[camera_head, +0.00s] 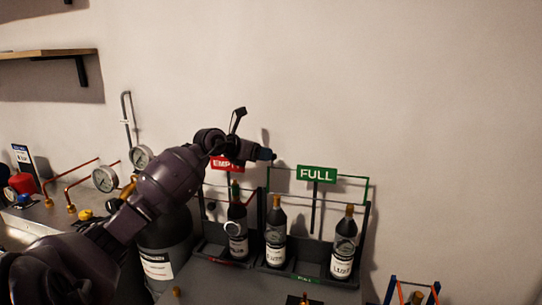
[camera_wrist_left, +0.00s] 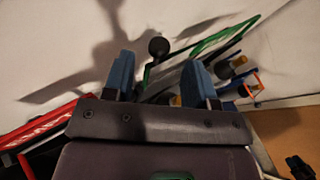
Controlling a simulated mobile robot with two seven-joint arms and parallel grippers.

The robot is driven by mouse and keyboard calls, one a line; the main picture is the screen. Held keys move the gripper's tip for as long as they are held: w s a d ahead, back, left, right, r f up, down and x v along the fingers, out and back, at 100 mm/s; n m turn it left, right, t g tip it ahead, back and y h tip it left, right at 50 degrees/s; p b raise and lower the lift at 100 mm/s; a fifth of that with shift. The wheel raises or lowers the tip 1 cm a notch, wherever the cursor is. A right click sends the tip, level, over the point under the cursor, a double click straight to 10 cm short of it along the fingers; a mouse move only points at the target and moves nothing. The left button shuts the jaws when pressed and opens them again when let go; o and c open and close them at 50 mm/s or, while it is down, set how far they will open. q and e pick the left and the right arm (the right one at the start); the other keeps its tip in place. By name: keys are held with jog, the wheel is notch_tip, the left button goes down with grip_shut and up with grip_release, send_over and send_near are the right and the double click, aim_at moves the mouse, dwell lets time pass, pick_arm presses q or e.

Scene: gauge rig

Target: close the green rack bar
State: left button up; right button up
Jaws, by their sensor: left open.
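The green rack bar (camera_head: 367,188) is a thin green frame raised above the right rack section, behind bottles and beside the green FULL sign (camera_head: 317,174). Green framing also shows past the fingers in the left wrist view (camera_wrist_left: 222,33). My left gripper (camera_head: 268,155) is up at the bar's left end, next to the red EMPTY sign (camera_head: 226,162). In the wrist view its two blue fingers (camera_wrist_left: 158,80) are apart, with a round black knob beyond the gap. I cannot tell whether a finger touches the bar. My right gripper is not in view.
Dark bottles (camera_head: 276,232) with white labels stand in the rack (camera_head: 310,270). A dark cylinder (camera_head: 165,245) stands left of it, below my arm. Gauges (camera_head: 105,179) and red pipes are at the left. The wall is close behind; the space above the rack's right side is clear.

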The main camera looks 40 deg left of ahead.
pick_arm(q)
jog(key=shift+x, duration=2.3)
jog(key=shift+c, duration=0.2)
grip_shut()
